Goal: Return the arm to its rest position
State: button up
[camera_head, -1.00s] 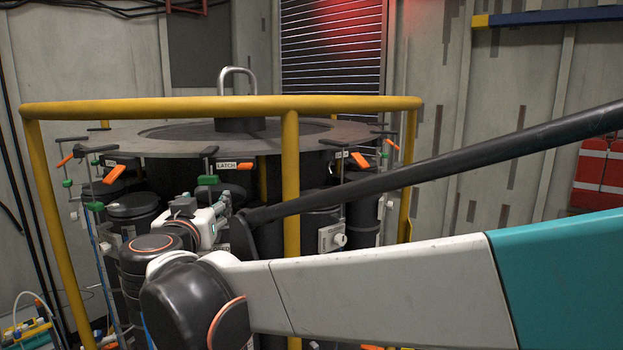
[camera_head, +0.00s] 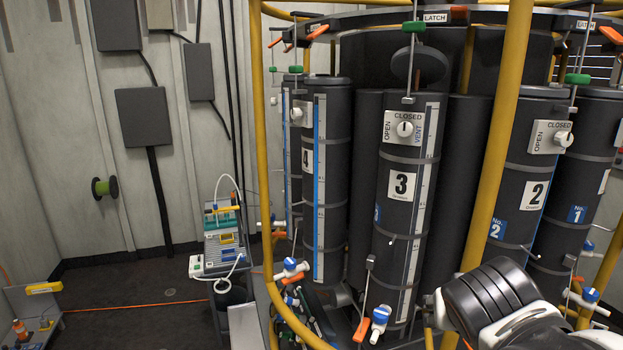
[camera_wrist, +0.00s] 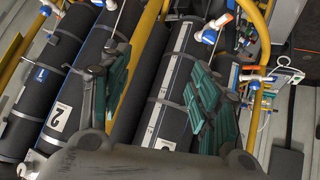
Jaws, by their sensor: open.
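My gripper (camera_wrist: 160,70) shows in the wrist view, with its two teal-padded fingers spread apart. Nothing is between the pads; dark cylinders lie beyond them. In the head view only a black and white part of my arm (camera_head: 495,305) shows at the lower right, in front of the cylinder rack. My gripper is not visible in the head view. How far the fingers are from the cylinders is hard to tell.
Dark cylinders, among them number 3 (camera_head: 402,215) and number 2 (camera_head: 520,205), stand inside a yellow rail frame (camera_head: 493,150). Valves with blue caps (camera_head: 380,315) stick out low. A small equipment stand (camera_head: 225,235) is left of the rack. The floor (camera_head: 130,300) further left is mostly clear.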

jog(key=s+a+f+y+b, duration=0.1)
jog(key=s+f+b, duration=0.1)
jog(key=f, duration=0.3)
jog(key=s+a+f+n+y+b, duration=0.1)
jog(key=s+a+f+b, duration=0.1)
jog(key=f+b, duration=0.2)
jog(key=s+a+f+n+g+y+b, duration=0.1)
jog(key=s+f+b, duration=0.2)
jog(key=f, duration=0.5)
jog(key=shift+a+y+b, duration=0.15)
jog(key=shift+y+b, duration=0.15)
jog(key=shift+b, duration=0.2)
